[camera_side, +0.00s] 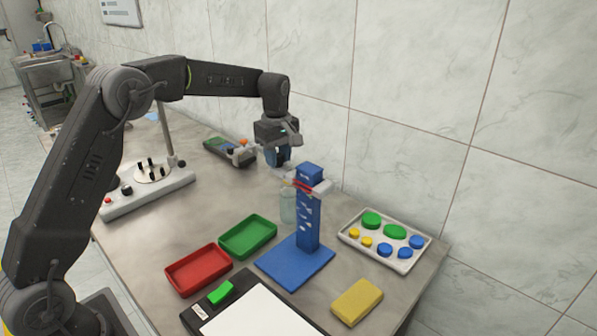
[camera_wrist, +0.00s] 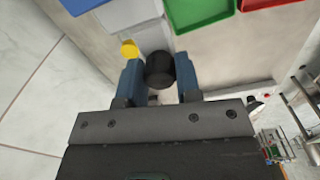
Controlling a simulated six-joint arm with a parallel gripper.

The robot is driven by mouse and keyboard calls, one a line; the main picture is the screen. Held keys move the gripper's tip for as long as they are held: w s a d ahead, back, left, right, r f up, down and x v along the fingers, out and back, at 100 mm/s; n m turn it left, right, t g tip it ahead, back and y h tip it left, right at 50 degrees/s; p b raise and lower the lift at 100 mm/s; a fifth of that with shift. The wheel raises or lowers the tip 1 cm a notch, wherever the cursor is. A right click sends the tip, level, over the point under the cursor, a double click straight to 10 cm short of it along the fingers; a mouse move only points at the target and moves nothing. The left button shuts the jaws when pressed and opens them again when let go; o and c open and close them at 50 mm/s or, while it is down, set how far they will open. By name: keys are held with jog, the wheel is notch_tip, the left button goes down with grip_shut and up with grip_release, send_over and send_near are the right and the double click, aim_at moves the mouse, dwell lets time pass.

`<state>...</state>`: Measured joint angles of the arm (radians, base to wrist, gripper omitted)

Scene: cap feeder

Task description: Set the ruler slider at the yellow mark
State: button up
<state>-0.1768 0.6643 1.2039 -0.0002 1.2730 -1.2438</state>
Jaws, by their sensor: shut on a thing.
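My gripper (camera_side: 279,160) is beside the upper part of the blue tower (camera_side: 309,212) in the side view. In the wrist view my gripper (camera_wrist: 160,80) has its two blue fingers on either side of a round black knob (camera_wrist: 160,69), shut on it. The knob seems to be the slider's handle; the side view does not show it clearly. A yellow piece (camera_wrist: 129,49) lies just left of the knob, beside a pale grey strip (camera_wrist: 153,38). I cannot tell whether it is the yellow mark. No ruler scale can be read.
The tower's blue base (camera_side: 296,263) stands near the green tray (camera_side: 248,236) and red tray (camera_side: 198,270). A white tray of caps (camera_side: 404,266) and a yellow block (camera_side: 357,301) are at right. A translucent jar (camera_side: 288,207) stands behind the tower.

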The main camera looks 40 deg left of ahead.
notch_tip(320, 180, down, 11)
dwell(1.9)
jog(key=o, duration=0.7)
jog(key=shift+r, duration=0.1)
jog(key=shift+r, duration=0.1)
jog(key=shift+r, duration=3.9)
